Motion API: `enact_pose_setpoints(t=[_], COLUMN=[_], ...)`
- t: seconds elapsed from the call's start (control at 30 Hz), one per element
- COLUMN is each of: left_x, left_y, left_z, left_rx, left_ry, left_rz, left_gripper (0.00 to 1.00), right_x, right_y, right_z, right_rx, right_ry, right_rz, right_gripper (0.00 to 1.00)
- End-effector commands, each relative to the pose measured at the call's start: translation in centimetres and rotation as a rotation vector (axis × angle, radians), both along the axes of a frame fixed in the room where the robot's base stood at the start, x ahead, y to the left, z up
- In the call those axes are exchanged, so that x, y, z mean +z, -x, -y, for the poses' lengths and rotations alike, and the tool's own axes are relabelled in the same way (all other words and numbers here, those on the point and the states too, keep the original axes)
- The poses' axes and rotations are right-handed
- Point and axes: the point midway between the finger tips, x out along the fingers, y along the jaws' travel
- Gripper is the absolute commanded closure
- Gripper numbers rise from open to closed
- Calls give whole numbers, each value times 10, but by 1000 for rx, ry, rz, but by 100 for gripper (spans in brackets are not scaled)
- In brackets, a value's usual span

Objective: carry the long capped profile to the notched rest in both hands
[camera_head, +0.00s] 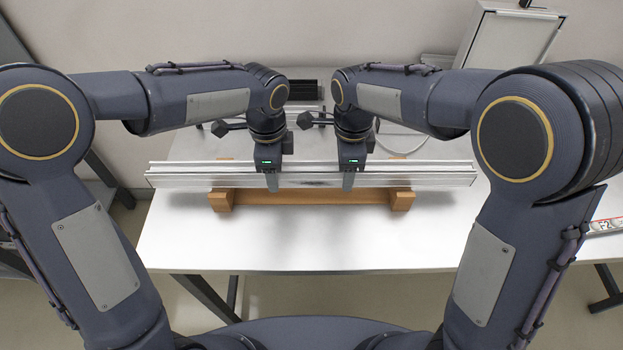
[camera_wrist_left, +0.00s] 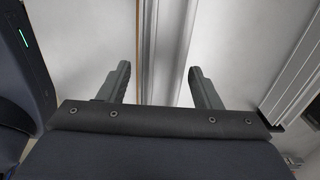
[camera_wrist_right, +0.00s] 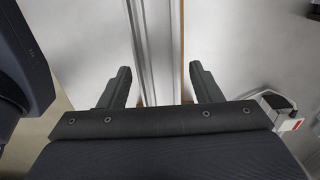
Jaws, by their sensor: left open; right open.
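The long silver profile (camera_head: 420,175) lies level from left to right across the wooden notched rest (camera_head: 312,197). The rest's end blocks show in front of and behind it. The profile overhangs both ends of the rest. My left gripper (camera_head: 270,180) and right gripper (camera_head: 348,180) are close together near its middle, pointing down. Both are open. The profile runs between the spread fingers in the left wrist view (camera_wrist_left: 168,60) and the right wrist view (camera_wrist_right: 157,60), with space on both sides. Exact seating in the notches is partly hidden.
The white table (camera_head: 300,240) is clear in front of the rest. A pale framed panel (camera_head: 508,50) stands at the back right. A dark block (camera_head: 303,90) lies behind my wrists. A labelled strip (camera_head: 607,224) lies at the right edge.

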Motion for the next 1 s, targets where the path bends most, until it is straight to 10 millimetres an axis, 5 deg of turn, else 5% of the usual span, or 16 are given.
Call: enact_pose_setpoints(t=[0.5, 0.77, 1.0], left_x=[98, 110, 109], left_y=[0, 0, 0], left_z=[1, 0, 0], left_rx=[-1, -2, -1], left_ry=[2, 0, 0], left_rz=[3, -1, 0], left_gripper=[42, 42, 42], right_x=[0, 12, 61], right_y=[0, -1, -1], right_z=[0, -1, -1], right_rx=[0, 1, 1], right_ry=[0, -1, -4], right_rz=[0, 3, 6], right_gripper=[42, 42, 42])
